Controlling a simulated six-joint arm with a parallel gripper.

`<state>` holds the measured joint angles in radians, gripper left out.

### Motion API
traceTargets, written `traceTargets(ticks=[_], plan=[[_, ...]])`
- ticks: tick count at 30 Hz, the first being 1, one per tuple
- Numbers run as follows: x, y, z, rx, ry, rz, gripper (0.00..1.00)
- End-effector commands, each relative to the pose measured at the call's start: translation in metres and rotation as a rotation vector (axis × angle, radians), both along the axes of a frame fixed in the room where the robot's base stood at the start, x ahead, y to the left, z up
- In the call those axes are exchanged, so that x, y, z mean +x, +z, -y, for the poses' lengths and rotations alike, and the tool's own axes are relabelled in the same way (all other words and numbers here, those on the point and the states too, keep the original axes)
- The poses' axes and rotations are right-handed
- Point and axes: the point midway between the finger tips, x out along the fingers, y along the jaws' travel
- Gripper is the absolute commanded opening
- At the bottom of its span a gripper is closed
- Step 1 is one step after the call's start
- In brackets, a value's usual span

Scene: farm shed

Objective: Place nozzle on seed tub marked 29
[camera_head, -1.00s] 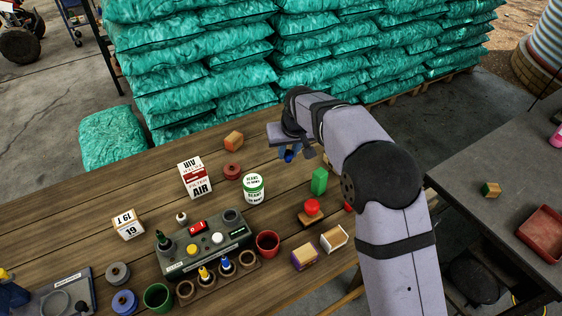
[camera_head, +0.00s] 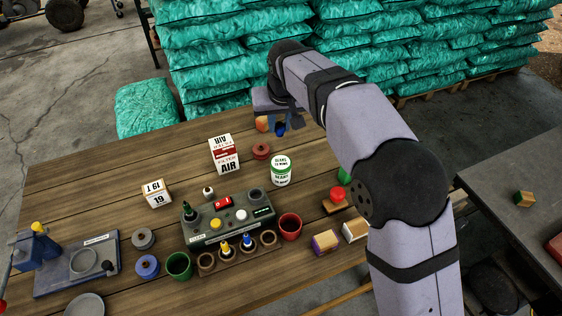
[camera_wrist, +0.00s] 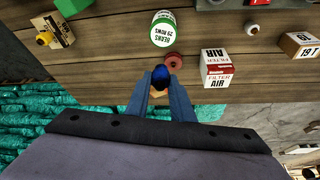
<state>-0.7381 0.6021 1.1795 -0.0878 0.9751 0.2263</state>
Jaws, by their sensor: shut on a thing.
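In the wrist view my gripper (camera_wrist: 160,82) is shut on a small dark blue piece (camera_wrist: 160,74), seemingly the nozzle. Its lower part is hidden, so its full shape cannot be told. Nothing sits on the tub's lid.
A red ring-like piece (camera_head: 261,150) and an AIR filter box (camera_head: 224,154) stand near the tub. A control box (camera_head: 228,218) and a rack with colored nozzles (camera_head: 237,257) are nearer. A wooden block (camera_head: 262,124) is beside my gripper. Green sacks (camera_head: 215,60) are stacked behind.

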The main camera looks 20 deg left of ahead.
Motion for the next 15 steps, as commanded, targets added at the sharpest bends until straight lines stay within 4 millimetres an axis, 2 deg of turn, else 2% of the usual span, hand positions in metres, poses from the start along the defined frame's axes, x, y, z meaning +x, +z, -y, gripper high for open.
traceTargets(ticks=[10,15], plan=[[-0.003,-0.004,0.005,-0.001,-0.069,0.000,0.00],[-0.004,-0.020,0.005,-0.003,-0.068,-0.003,0.00]])
